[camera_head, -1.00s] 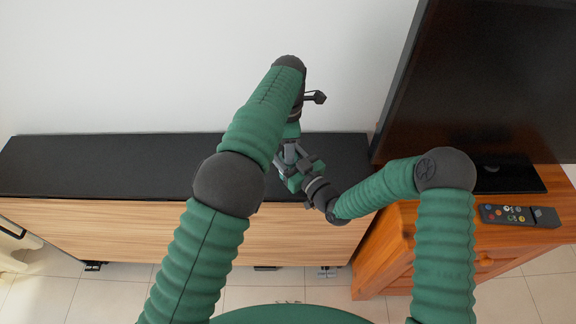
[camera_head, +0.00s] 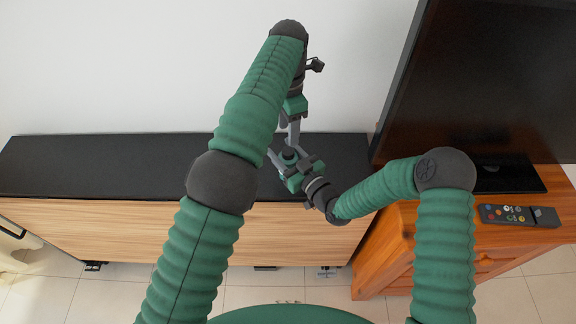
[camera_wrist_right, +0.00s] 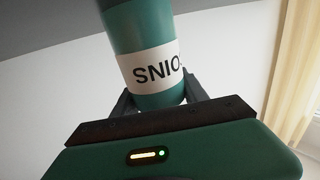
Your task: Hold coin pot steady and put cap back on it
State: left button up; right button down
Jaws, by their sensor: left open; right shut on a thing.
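The coin pot (camera_wrist_right: 150,60) is a green cylinder with a white label, its lettering upside down in the right wrist view. My right gripper (camera_head: 286,163) is shut on the pot, a finger on each side. In the head view the pot's round dark green top (camera_head: 288,155) shows between the fingers, over the black cabinet top. My left gripper (camera_head: 289,136) is open just above the pot, fingers pointing down. The cap cannot be told apart from the pot's top at this size. My left forearm hides part of the area beside the pot.
The long black-topped cabinet (camera_head: 110,165) is bare on the left, with a white wall behind. At right an orange wooden cabinet (camera_head: 400,235) carries a television (camera_head: 490,80) and a remote (camera_head: 505,214). The floor is tiled.

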aim_at(288, 150)
pick_arm(q)
notch_tip(288, 150, down, 8)
jog(key=shift+f, duration=0.1)
dwell(0.4)
jog(key=shift+c, duration=0.4)
grip_shut()
